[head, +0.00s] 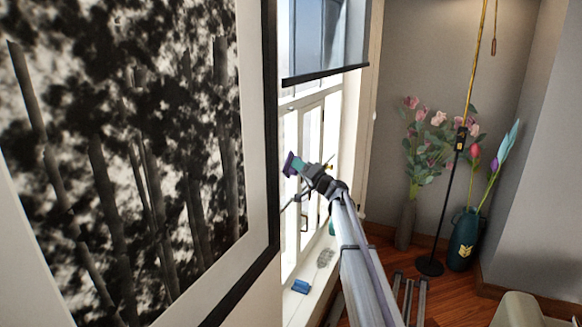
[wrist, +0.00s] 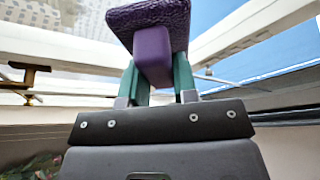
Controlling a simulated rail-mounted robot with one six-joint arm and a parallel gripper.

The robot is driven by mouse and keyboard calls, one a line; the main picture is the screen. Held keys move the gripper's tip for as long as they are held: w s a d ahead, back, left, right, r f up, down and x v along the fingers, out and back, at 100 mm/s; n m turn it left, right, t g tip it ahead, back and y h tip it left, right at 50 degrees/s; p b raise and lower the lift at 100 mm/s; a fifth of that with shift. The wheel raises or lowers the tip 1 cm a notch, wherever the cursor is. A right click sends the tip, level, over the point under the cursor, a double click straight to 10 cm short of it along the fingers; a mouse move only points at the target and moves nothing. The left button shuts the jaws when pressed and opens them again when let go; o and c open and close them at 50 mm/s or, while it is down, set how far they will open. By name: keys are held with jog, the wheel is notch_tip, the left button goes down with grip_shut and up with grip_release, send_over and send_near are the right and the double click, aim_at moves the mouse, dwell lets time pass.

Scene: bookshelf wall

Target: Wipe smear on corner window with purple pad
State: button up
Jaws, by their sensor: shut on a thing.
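My gripper (wrist: 154,84) is shut on the handle of the purple pad (wrist: 148,17), with one green finger on each side of the purple block. In the head view my gripper (head: 303,165) is at the end of my outstretched arm, in the window opening, with the purple pad (head: 290,163) at its tip. The corner window (head: 302,135) has white frames and bright panes and is seen at a steep angle. I cannot tell whether the pad touches the glass. No smear can be made out in either view.
A dark-edged blind (head: 325,75) hangs over the window's upper part. A blue object (head: 301,286) and a grey brush-like object (head: 325,257) lie on the sill. A large framed picture (head: 130,150) is at left. Flower vases (head: 463,240) and a lamp pole (head: 452,195) stand at right.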

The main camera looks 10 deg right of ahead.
jog(key=shift+s+d, duration=0.95)
jog(key=shift+d, duration=0.3)
